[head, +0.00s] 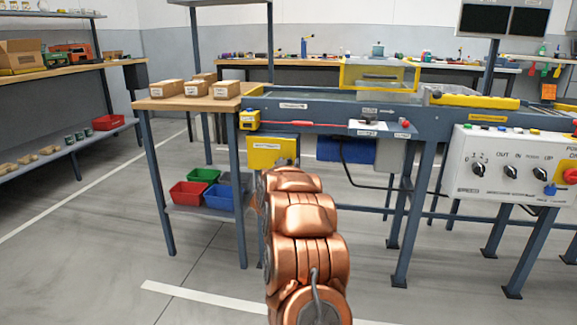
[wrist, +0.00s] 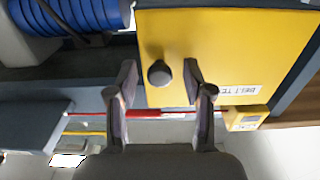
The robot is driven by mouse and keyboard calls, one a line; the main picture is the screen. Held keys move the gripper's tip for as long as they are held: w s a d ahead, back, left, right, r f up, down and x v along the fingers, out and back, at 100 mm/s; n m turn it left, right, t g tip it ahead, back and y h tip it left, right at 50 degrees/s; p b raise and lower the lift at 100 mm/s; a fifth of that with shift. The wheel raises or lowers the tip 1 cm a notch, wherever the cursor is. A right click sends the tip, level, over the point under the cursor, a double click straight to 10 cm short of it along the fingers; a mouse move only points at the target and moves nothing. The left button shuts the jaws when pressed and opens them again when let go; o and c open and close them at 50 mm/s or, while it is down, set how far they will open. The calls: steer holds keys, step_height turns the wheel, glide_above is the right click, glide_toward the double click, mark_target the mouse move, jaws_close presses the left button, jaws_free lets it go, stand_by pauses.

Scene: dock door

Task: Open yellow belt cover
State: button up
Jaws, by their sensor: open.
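The yellow belt cover (head: 265,153) is a flat panel under the left end of the conveyor. It looks shut. In the wrist view the cover (wrist: 225,45) fills the upper right, with a dark round knob (wrist: 159,73) near its left side and a partly cut-off, upside-down label (wrist: 240,90). My gripper (wrist: 160,68) is open, and the knob appears between its two fingertips with a gap on both sides. I cannot tell how far the fingertips are from the panel.
A small yellow box (head: 249,119) and a red cord (head: 310,124) run along the conveyor frame above the cover. A blue motor (head: 346,150) hangs to the right. Colored bins (head: 188,194) sit below the left table. A control panel (head: 515,165) stands at the right.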

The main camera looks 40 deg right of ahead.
jaws_close()
stand_by(0.5)
